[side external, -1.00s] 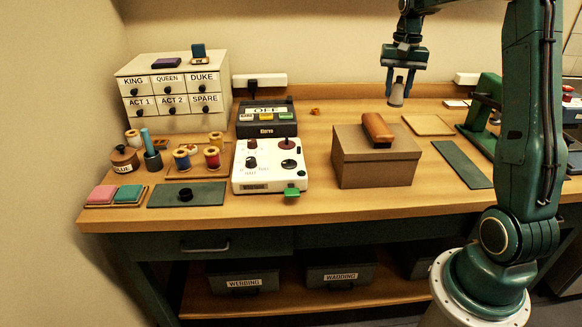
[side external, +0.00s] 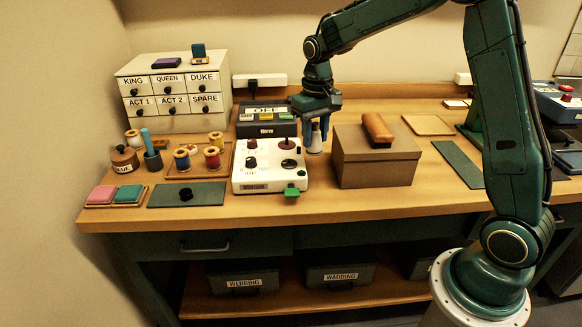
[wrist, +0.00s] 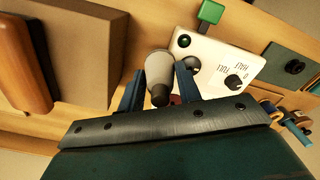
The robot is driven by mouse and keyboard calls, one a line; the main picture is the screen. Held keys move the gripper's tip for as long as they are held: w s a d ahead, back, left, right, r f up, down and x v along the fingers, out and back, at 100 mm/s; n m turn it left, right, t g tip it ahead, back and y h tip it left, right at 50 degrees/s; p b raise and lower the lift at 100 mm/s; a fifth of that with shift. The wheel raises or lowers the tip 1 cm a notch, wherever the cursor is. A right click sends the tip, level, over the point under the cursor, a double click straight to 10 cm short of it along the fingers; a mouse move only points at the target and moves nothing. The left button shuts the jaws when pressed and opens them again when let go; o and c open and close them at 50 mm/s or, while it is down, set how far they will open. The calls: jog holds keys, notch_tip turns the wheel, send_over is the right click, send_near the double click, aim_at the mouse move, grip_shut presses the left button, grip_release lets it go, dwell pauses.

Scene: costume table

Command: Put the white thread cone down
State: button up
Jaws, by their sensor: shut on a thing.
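The white thread cone (side external: 315,141) is between the fingers of my gripper (side external: 315,130), just right of the white control box (side external: 268,175) in the side view. My gripper is shut on it. The cone also shows in the wrist view (wrist: 159,69), its pale wide end away from the dark tip, between the two blue-grey fingers. In the side view it hangs upright between the control box and the brown box (side external: 375,165). I cannot tell whether its base touches the table.
A wooden roller (side external: 377,129) lies on the brown box to the right. A dark device marked OFF (side external: 266,118) stands behind the control box. Thread spools (side external: 182,160) and a drawer cabinet (side external: 172,90) are at the left. A narrow strip of table (side external: 318,190) between the boxes is bare.

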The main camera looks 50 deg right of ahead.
aim_at(318, 142)
jog(key=a+f+n, duration=0.1)
jog(key=a, duration=0.1)
jog(key=s+a+f+n, duration=0.1)
jog(key=a, duration=0.2)
jog(key=a+f+n, duration=0.1)
jog(key=a, duration=0.1)
jog(key=shift+s+a+f, duration=0.25)
jog(key=shift+a, duration=0.1)
jog(key=shift+d, duration=3.55)
jog(key=shift+a, duration=3.55)
jog(key=shift+d, duration=3.55)
jog(key=shift+r, duration=0.15)
